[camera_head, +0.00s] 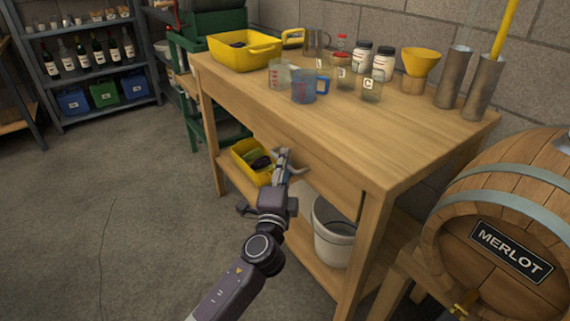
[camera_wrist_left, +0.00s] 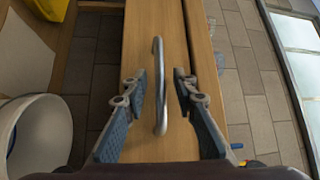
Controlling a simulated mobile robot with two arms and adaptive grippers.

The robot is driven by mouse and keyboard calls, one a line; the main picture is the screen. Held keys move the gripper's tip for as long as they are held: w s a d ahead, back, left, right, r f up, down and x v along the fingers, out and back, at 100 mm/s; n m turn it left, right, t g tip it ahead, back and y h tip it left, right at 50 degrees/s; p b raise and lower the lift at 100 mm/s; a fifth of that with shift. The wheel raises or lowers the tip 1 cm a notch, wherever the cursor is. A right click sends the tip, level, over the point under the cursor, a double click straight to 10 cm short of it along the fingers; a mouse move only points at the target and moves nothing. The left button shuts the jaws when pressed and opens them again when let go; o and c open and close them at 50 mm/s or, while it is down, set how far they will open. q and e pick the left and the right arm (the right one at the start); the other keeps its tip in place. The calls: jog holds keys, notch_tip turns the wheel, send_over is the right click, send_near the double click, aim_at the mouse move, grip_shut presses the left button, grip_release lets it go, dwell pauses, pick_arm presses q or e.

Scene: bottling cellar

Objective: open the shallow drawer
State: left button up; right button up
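The shallow drawer (camera_head: 322,178) is a plain wooden front under the top of the workbench. It looks flush with the bench, so shut. Its front fills the middle of the left wrist view (camera_wrist_left: 146,30). A grey metal bar handle (camera_wrist_left: 161,88) stands on it, and part of this handle (camera_head: 298,170) shows beside my gripper in the head view. My left gripper (camera_head: 284,156) is at the drawer front. In the left wrist view its two fingers (camera_wrist_left: 158,82) are spread, one on each side of the handle, with gaps visible. My right gripper is not in view.
The bench top (camera_head: 330,130) carries a yellow tub (camera_head: 236,56), jugs, jars and metal cylinders. The lower shelf holds a yellow bin (camera_head: 244,166) and a white bucket (camera_head: 334,240). A Merlot barrel (camera_head: 500,215) stands at right. Floor at left is clear.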

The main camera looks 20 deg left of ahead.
pick_arm(q)
jog(key=shift+c, duration=0.6)
grip_shut()
